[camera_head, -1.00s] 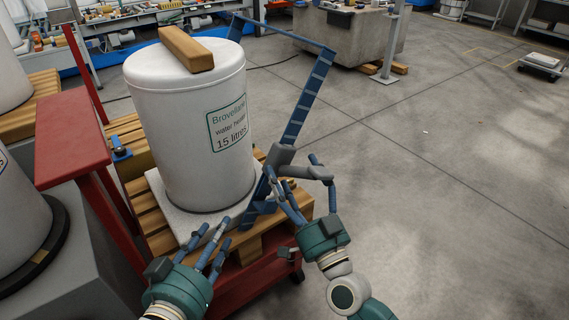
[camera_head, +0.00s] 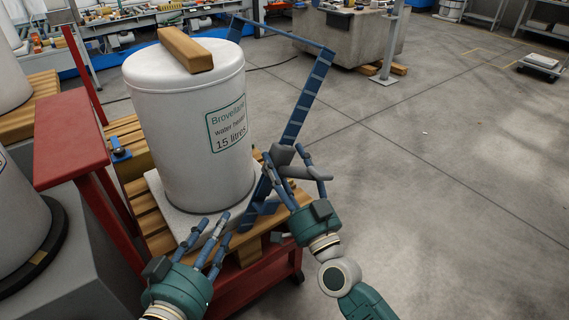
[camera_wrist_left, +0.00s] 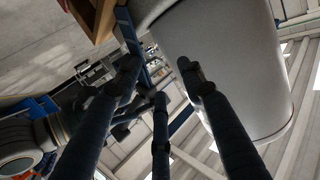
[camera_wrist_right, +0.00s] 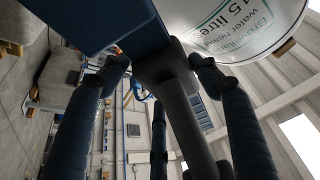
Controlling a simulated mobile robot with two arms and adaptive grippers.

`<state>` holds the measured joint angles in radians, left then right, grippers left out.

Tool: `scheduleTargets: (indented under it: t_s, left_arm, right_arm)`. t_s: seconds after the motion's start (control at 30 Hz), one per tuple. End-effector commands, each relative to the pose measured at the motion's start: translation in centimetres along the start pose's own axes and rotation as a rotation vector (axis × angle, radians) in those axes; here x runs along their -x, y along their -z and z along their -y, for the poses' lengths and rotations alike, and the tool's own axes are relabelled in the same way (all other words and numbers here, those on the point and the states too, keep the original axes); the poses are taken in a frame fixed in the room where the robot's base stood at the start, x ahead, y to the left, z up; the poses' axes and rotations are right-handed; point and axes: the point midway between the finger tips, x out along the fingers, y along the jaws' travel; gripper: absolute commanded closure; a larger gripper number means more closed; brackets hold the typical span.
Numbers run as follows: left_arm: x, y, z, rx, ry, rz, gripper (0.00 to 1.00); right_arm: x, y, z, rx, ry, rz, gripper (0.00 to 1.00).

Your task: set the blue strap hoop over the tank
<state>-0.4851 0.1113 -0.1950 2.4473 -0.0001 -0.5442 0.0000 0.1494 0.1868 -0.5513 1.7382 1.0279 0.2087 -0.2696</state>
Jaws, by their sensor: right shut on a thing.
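The white tank (camera_head: 185,140), lettered "water heater 15 litres", stands upright on a pale slab on a wooden pallet. The blue strap hoop (camera_head: 308,98) rises tilted beside the tank's right side, with its far bar behind the lid; it is not around the tank. My right gripper (camera_head: 287,163) is shut on the hoop's grey handle (camera_head: 295,172) low at the near side; the handle also runs between the fingers in the right wrist view (camera_wrist_right: 178,100). My left gripper (camera_head: 210,234) is open and empty in front of the tank's base. The tank also fills the left wrist view's upper right (camera_wrist_left: 225,70).
A wooden block (camera_head: 186,49) lies across the tank's lid. A red stand (camera_head: 70,135) is close on the left, with other white tanks beyond. A concrete block (camera_head: 345,40) and a post stand at the back.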

Motion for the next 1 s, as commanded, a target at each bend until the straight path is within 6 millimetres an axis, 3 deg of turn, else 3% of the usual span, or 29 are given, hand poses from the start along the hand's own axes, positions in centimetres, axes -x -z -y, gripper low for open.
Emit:
scheduleTargets:
  t_s: [0.17,0.47,0.7,0.83,1.0]
  left_arm:
    - [0.1,-0.7,0.0,0.0,0.0,0.037,0.6]
    - [2.5,-7.6,1.0,-0.001,0.02,0.348,0.6]
    - [8.1,-14.3,1.9,0.004,0.042,0.696,0.6]
    - [11.5,-16.8,2.2,0.008,0.051,0.857,0.6]
    - [14.8,-18.4,2.4,0.013,0.06,0.992,0.6]
  right_arm:
    - [0.0,0.1,0.5,0.019,0.007,0.001,0.86]
    - [0.0,0.1,3.5,0.148,0.06,0.001,0.86]
    - [0.2,-0.5,6.8,0.292,0.119,0.002,0.86]
    - [0.4,-0.9,8.3,0.362,0.148,0.002,0.86]
    - [0.6,-1.6,9.8,0.434,0.178,0.002,0.86]
